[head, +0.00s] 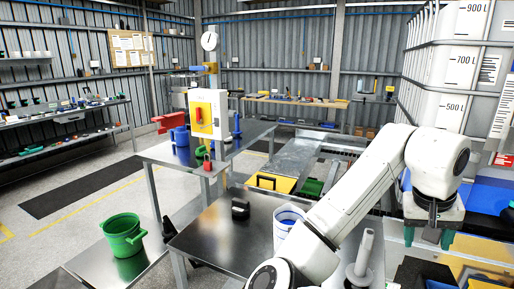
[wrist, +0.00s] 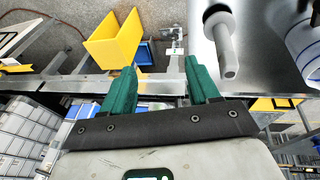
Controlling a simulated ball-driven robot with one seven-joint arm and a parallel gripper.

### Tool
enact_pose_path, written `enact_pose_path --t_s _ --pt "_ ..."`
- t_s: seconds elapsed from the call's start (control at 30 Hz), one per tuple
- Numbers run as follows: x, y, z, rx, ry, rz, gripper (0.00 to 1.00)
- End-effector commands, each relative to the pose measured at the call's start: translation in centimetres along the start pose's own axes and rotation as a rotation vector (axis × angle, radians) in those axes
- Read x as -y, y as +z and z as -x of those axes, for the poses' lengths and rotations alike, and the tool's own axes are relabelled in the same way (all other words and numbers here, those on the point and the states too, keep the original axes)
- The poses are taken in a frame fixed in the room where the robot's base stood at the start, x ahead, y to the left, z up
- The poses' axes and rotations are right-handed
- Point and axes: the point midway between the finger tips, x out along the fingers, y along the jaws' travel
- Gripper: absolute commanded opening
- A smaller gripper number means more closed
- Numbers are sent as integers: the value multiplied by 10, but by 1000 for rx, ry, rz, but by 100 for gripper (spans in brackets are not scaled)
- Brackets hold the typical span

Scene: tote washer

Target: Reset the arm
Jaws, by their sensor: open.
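My arm is white and arches up from the bottom of the head view, then bends down on the right. My gripper (head: 428,238) points downward there, with its green fingers apart and nothing visible between them. In the wrist view my gripper (wrist: 161,68) shows two green fingers spread apart with a clear gap. Beyond the gap lie the edge of a steel table (wrist: 265,75) and the floor. A grey upright post on a round foot (head: 362,258) stands just left of the gripper in the head view; it also shows in the wrist view (wrist: 222,45).
A white and blue bucket (head: 287,222) and a black object (head: 240,208) are on the steel table. A green bucket (head: 123,236) stands at left. A yellow-and-red switch box (head: 207,113) is behind. A large white tank (head: 470,70) stands at right. Open floor lies at left.

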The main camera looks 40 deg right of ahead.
Motion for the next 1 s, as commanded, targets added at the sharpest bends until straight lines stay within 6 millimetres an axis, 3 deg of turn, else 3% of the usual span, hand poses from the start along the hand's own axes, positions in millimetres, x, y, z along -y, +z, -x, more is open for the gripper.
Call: enact_pose_path --t_s 0.17,0.3,0.57,0.77,0.87,1.0 --pt "9 -12 -15 -146 91 83 60" --pt "28 -16 -28 -253 125 183 60" --pt "82 2 -64 -382 108 425 60" --pt "128 49 -106 -394 30 637 60" --pt "147 86 -131 -365 -26 743 60" --pt "166 152 -166 -287 -122 883 60"
